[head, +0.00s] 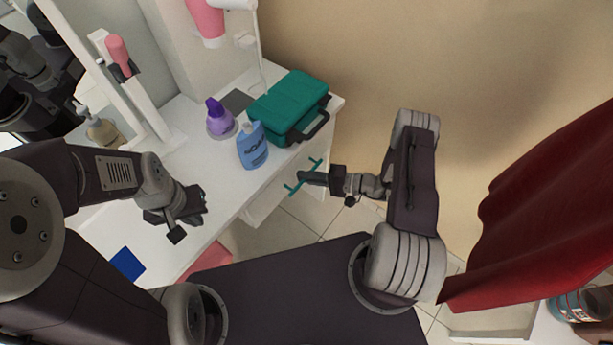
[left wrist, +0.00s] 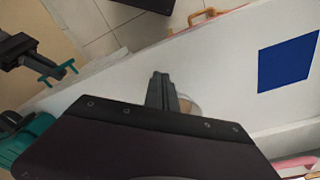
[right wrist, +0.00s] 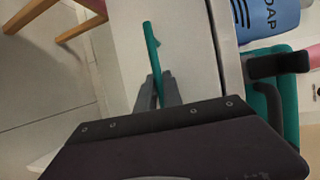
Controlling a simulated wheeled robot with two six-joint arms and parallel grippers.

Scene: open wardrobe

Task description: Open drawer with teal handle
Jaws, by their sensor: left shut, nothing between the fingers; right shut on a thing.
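The teal handle (head: 292,189) is a bar on the front of a white drawer (head: 265,201) under the white tabletop. My right gripper (head: 304,177) is shut on the handle's middle. In the right wrist view, the handle (right wrist: 150,42) rises from between the fingertips (right wrist: 158,95), against the white drawer front (right wrist: 185,42). The handle also shows in the left wrist view (left wrist: 58,73). I cannot tell whether the drawer is pulled out. My left gripper (head: 182,222) hangs over the tabletop, shut and empty; its fingers (left wrist: 161,82) show in its wrist view.
On the tabletop (head: 190,245) are a teal case (head: 288,98), a blue soap bottle (head: 252,148), a purple bottle (head: 219,118) and a blue square (head: 127,264). A red curtain (head: 555,205) hangs at right. Tiled floor (head: 335,215) shows below the drawer.

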